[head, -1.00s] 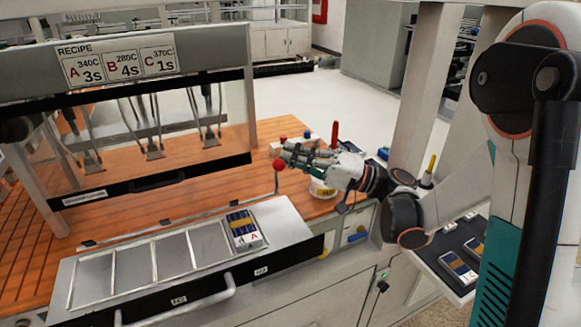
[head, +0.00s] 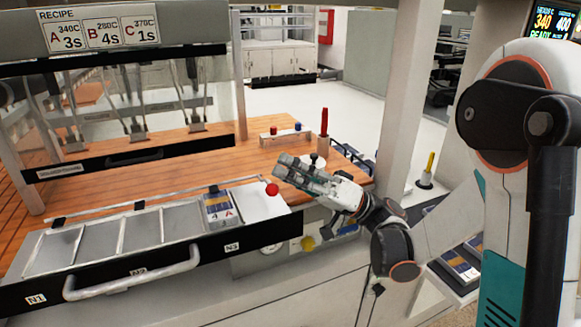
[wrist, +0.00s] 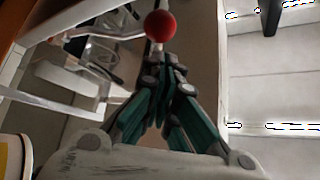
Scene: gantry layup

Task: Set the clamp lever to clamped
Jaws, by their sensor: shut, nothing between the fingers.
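The clamp lever's red ball knob (head: 272,189) sits at the right end of a thin clamp bar (head: 160,193) running along the back of the metal tray. The knob is low, over the tray's right end, just in front of the bar; its stem is mostly hidden. My gripper (head: 280,167) is shut and empty, just above and behind the knob in the head view. In the wrist view the knob (wrist: 160,25) shows just beyond my closed fingertips (wrist: 167,62). I cannot tell whether they touch it.
The tray (head: 262,203) has several slots; one panel marked A (head: 218,208) lies in the slot near its right end. A front handle (head: 130,275) sticks out. A glazed press with a recipe sign (head: 105,32) stands behind. A red upright tool (head: 324,130) stands behind my gripper.

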